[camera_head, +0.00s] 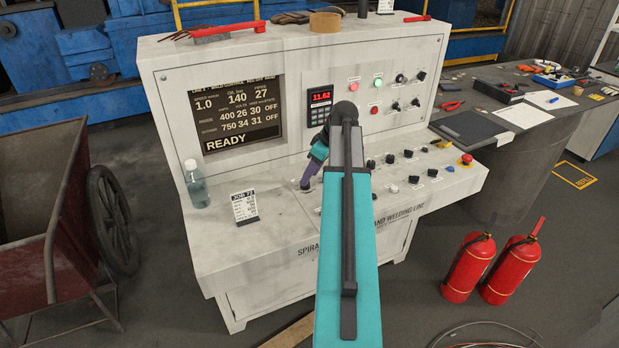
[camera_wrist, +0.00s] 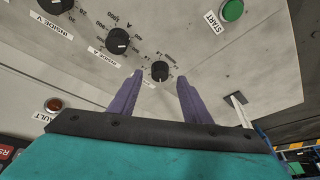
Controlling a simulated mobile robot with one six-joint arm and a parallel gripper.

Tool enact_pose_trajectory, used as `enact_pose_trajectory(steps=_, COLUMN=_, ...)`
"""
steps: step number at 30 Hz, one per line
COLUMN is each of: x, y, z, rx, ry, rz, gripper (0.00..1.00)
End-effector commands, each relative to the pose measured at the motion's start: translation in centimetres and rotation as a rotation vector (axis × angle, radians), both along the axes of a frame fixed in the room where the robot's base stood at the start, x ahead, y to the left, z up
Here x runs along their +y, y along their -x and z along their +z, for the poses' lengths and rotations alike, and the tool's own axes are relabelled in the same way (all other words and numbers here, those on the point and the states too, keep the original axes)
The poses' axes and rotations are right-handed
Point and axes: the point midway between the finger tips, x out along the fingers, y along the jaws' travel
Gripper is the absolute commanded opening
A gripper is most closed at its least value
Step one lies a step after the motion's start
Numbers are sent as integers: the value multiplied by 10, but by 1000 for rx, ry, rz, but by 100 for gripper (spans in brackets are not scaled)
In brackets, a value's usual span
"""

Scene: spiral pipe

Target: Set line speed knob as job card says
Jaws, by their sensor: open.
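My gripper (camera_wrist: 159,84) is open, its two purple fingers apart. In the wrist view a small black knob (camera_wrist: 160,71) with a numbered dial shows between the fingertips, a little beyond them. Its name label is not visible, so I cannot confirm it is the line speed knob. I cannot tell whether the fingers touch it. In the head view my gripper (camera_head: 311,170) points down at the sloped front panel of the console (camera_head: 270,230), mostly behind my arm. The job card (camera_head: 244,206) stands at the panel's left, its lines too small to read. The screen (camera_head: 237,117) shows speed 1.0 and READY.
Two larger knobs, inside A (camera_wrist: 118,41) and inside V (camera_wrist: 55,5), and the green start button (camera_wrist: 232,10) lie near the small knob. A bottle (camera_head: 195,185) stands left of the card. A red emergency button (camera_head: 466,159) sits at the panel's right.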

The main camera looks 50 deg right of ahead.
Motion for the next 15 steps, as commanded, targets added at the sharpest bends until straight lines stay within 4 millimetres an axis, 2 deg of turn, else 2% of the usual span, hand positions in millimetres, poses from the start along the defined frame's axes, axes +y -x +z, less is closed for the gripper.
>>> enact_pose_trajectory(steps=6, x=3, y=-7, z=-19, rx=1, ry=-1, rz=0, gripper=44)
enact_pose_trajectory(steps=15, x=4, y=-11, z=-29, rx=0, ry=1, rz=-1, gripper=44)
